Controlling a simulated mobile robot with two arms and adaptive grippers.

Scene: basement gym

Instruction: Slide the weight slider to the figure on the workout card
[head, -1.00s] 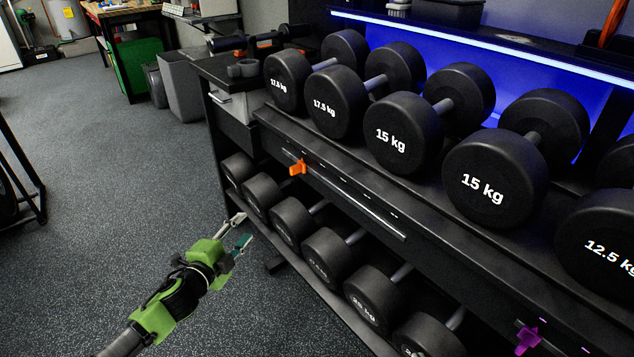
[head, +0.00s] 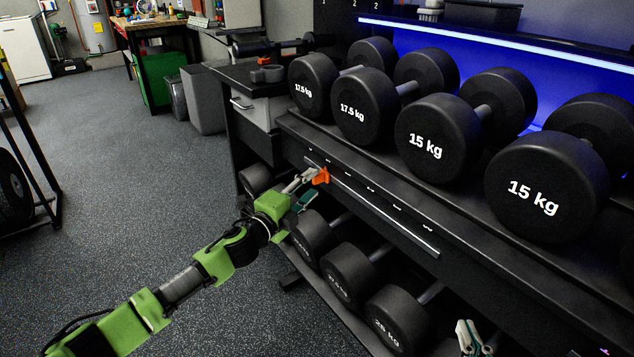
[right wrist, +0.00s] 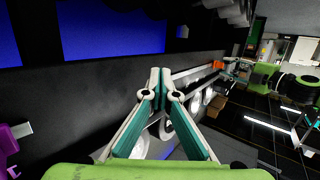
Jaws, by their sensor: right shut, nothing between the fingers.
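The orange weight slider (head: 321,176) sits near the left end of the slotted scale rail (head: 370,208) on the rack's front. The scale's figures are too small to read. My left gripper (head: 305,190) is open, its fingertips just left of the slider; I cannot tell whether they touch it. The slider also shows in the right wrist view (right wrist: 217,64). My right gripper (head: 472,335) is low at the bottom edge of the head view. In the right wrist view its fingers (right wrist: 160,85) are together and empty. I do not see a workout card in either view.
Black dumbbells marked 17.5 kg (head: 365,108) and 15 kg (head: 547,187) fill the upper shelf. More dumbbells (head: 350,277) stand below the rail. A purple piece (right wrist: 18,135) is at the left of the right wrist view. The floor (head: 150,190) at left is open.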

